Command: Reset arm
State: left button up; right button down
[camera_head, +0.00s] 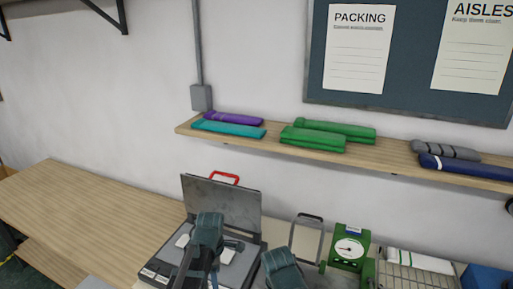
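Two teal-and-black parts of my own arms rise from the bottom edge. One stands in front of an open grey case, the other just right of the case. No gripper fingers can be made out on either arm. The open grey case (222,203) has its lid up against the wall side and a red handle (225,177) behind the lid. Part of the case's inside is hidden by my arm.
A wooden worktop (85,215) is bare at the left. A green dial scale (349,249), a grey-framed stand (307,236) and a wire rack (405,272) stand at the right. A wall shelf (390,158) holds rolled green, teal, purple, grey and navy fabrics.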

pick_arm(q)
jog(key=s+d+f+m+b, duration=0.2)
jog(key=s+d+m, duration=0.2)
jog(key=m, duration=0.7)
jog(key=s+d+f+m+y+b, duration=0.1)
jog(key=s+d+f+m+b, duration=0.1)
jog(key=s+m, duration=0.6)
jog(key=shift+s+d+f+m+b, duration=0.15)
jog(key=shift+d+f+m+b, duration=0.35)
jog(key=shift+d+m, duration=1.1)
jog(key=shift+a+f+m, duration=0.1)
jog(key=shift+a+m, duration=0.3)
